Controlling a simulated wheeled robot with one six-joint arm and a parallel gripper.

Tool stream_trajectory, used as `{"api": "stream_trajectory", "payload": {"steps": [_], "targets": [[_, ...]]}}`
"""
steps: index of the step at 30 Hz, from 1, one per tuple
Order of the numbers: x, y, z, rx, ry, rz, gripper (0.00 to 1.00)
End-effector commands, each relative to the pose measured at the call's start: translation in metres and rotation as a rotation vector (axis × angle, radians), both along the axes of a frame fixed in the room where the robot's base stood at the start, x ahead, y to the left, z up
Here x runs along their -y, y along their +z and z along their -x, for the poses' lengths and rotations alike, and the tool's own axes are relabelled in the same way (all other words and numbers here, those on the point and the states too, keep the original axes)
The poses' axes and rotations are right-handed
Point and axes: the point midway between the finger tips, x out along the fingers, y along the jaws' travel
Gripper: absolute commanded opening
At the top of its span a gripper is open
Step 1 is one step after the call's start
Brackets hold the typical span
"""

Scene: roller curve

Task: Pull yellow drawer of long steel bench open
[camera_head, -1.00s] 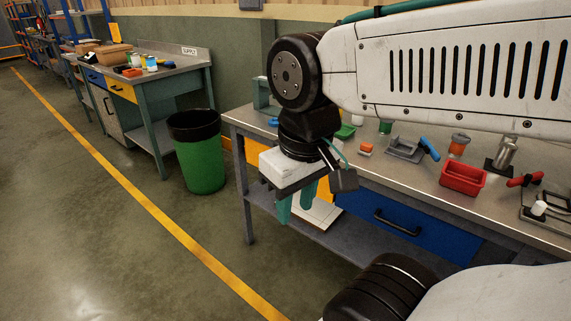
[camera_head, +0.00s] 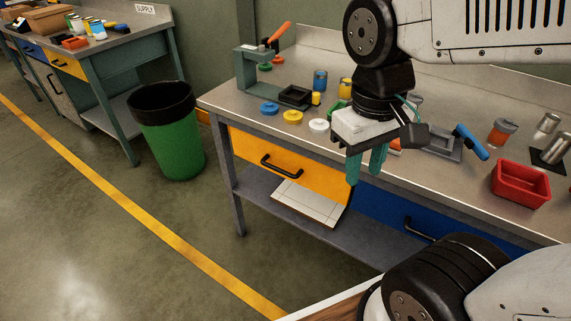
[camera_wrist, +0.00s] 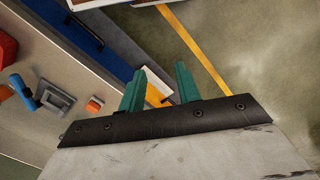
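The long steel bench (camera_head: 222,103) fills the middle and right of the head view. Its yellow drawer (camera_head: 246,147) is at the left end of the front and looks shut. The drawer's black bar handle (camera_head: 281,168) is in plain view. My gripper (camera_head: 365,181) has its teal fingers pointing down, to the right of the handle and in front of the bench, touching nothing I can see. In the wrist view the fingers (camera_wrist: 159,70) are apart with nothing between them. A bit of the yellow drawer (camera_wrist: 153,96) shows between them there.
A blue drawer (camera_head: 385,212) with a black handle is right of the yellow one. A white panel (camera_head: 308,203) lies on the lower shelf. A green bin (camera_head: 170,140) stands left of the bench. A red tray (camera_head: 520,183) and small parts are on top. Floor in front is open.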

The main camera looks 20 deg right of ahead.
Motion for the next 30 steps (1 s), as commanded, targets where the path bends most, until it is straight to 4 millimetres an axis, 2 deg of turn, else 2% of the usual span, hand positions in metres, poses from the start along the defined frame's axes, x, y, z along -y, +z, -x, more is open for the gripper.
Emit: {"api": "stream_trajectory", "payload": {"steps": [9,17,23,30], "targets": [[0.002,-0.062,-0.057,-0.301,0.163,0.272,0.33],[0.003,-0.122,-0.115,-0.414,0.291,0.603,0.33],[-0.005,-0.181,-0.166,-0.384,0.400,0.883,0.33],[-0.030,-0.267,-0.233,-0.153,0.546,1.184,0.33]]}}
